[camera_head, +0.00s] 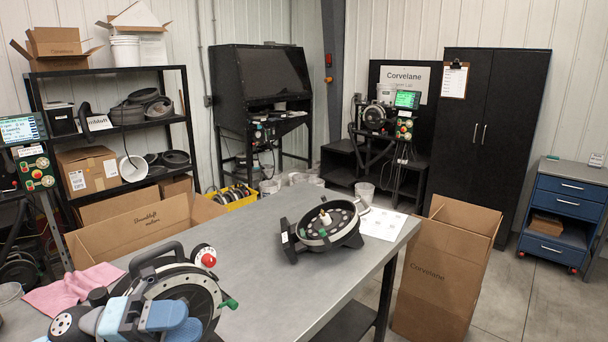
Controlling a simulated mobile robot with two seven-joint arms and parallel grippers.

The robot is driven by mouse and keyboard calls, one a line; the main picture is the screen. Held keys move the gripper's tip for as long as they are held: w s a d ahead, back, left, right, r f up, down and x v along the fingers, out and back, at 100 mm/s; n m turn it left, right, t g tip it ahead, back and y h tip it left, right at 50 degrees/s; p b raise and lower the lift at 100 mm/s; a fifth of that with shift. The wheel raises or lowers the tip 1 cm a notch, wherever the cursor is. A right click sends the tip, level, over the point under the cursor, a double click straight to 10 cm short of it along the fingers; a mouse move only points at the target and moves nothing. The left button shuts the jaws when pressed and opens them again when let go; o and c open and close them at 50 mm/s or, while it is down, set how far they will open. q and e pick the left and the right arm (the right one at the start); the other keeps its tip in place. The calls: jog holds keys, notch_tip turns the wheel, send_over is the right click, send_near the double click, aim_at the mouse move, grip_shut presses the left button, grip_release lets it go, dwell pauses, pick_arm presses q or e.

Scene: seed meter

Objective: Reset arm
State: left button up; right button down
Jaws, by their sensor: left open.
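My left gripper (140,317) is at the bottom left, with its blue finger pads apart. It is in front of a seed meter (198,288) with a black housing, a pale disc face, a red knob and a green lever. The gripper hides part of this meter, and I cannot tell whether they touch. A second seed meter (323,223), black with a round disc and a light hub, lies on the grey table (275,290) near its far right side. My right gripper is not in view.
A pink cloth (72,289) lies at the table's left. A paper sheet (382,223) lies near the right edge. Open cardboard boxes stand beyond the left side (135,230) and by the right edge (445,270). The middle of the table is clear.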

pick_arm(q)
notch_tip(320, 180, down, 17)
jog(key=w+a+n+t+y, duration=0.25)
jog(key=n+t+y, duration=0.65)
jog(key=n+t, duration=1.25)
jog(key=s+f+n+g+y, duration=0.3)
jog(key=s+f+n+g, duration=0.3)
jog(key=f, duration=0.5)
jog(key=s+f+n+g+y+p, duration=0.1)
jog(key=s+f+n+g+y, duration=0.3)
jog(key=s+f+n+g, duration=0.2)
jog(key=s+d+f+n, duration=0.1)
jog(key=s+f+n, duration=0.1)
jog(key=s+f, duration=0.1)
jog(key=shift+s+f+n, duration=0.25)
jog(key=shift+f+n, duration=0.1)
jog(key=shift+f, duration=0.55)
